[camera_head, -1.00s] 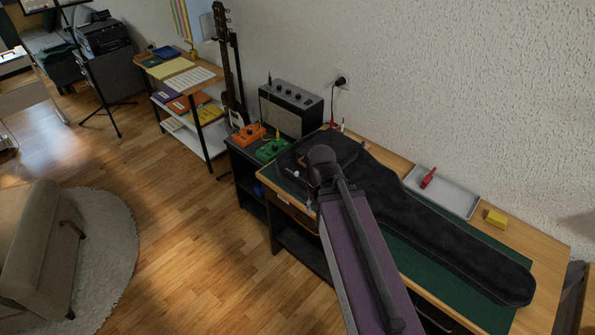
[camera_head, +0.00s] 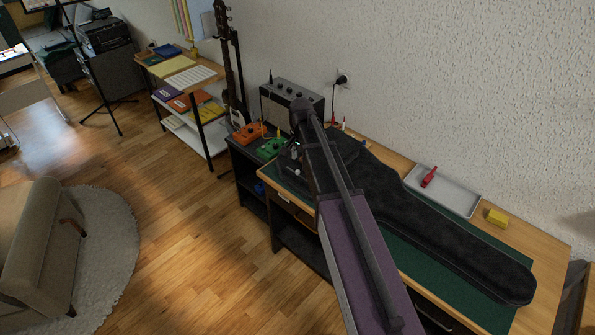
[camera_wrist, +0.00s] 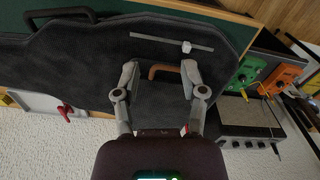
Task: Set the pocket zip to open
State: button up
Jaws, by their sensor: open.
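A black gig bag (camera_head: 440,236) lies flat on the green mat. The wrist view shows its wide body (camera_wrist: 95,55) with a straight grey zip track (camera_wrist: 150,38). A small white zip slider (camera_wrist: 186,46) sits on the track, nearer its right end. My gripper (camera_wrist: 159,72) is open above the bag. Its fingertips straddle a brown curved handle (camera_wrist: 163,69) in the picture, and the slider is just beyond the right fingertip. I see no contact with the slider. In the head view my arm covers most of the bag's wide end and the zip.
The green mat (camera_head: 490,310) lies on a wooden desk against the wall. A grey tray (camera_head: 455,199) with a red tool (camera_head: 429,177) and a yellow block (camera_head: 497,217) stand behind the bag. Green (camera_head: 271,148) and orange (camera_head: 249,132) pedals and an amplifier (camera_head: 291,108) are beyond its wide end.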

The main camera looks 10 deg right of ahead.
aim_at(297, 171)
jog(key=w+m, duration=0.3)
jog(key=w, duration=0.4)
jog(key=shift+w, duration=0.25)
jog(key=shift+f, duration=0.15)
notch_tip(297, 171, down, 14)
jog(key=b, duration=1.3)
jog(key=shift+r+b, duration=0.25)
jog(key=shift+b, duration=0.15)
jog(key=shift+s, duration=0.1)
grip_shut()
